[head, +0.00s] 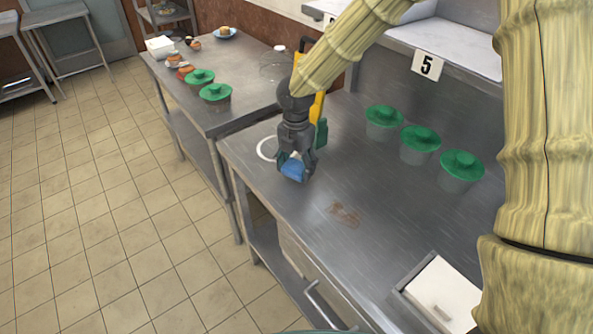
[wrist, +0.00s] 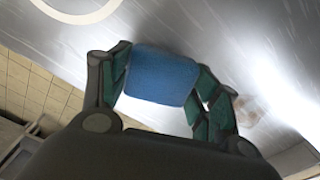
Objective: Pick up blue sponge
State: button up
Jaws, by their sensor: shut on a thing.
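The blue sponge (head: 293,170) is held at the end of my gripper (head: 296,163) in the head view, over the steel counter. In the wrist view the blue sponge (wrist: 161,76) sits between the two green-padded fingers of my gripper (wrist: 160,82), touching both. My gripper is shut on it. The sponge appears to be above the counter, though the exact gap is hard to tell.
The steel counter (head: 300,225) bears a brown stain (head: 345,214), a white ring (head: 265,148) and green-lidded containers (head: 420,145) along the back. A white-lidded bin (head: 440,290) is at the front right.

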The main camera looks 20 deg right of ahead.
jog(key=shift+s+a+r, duration=0.1)
jog(key=shift+s+r, duration=0.4)
jog(key=shift+r, duration=0.2)
jog(key=s+a, duration=0.1)
jog(key=s, duration=0.4)
jog(key=s+a+r+b, duration=0.1)
jog(key=s, duration=0.3)
jog(key=s+a+b, duration=0.1)
jog(key=s, duration=0.4)
jog(key=shift+s+r, duration=0.25)
jog(key=shift+s, duration=0.1)
jog(key=o, duration=0.4)
jog(key=c, duration=0.3)
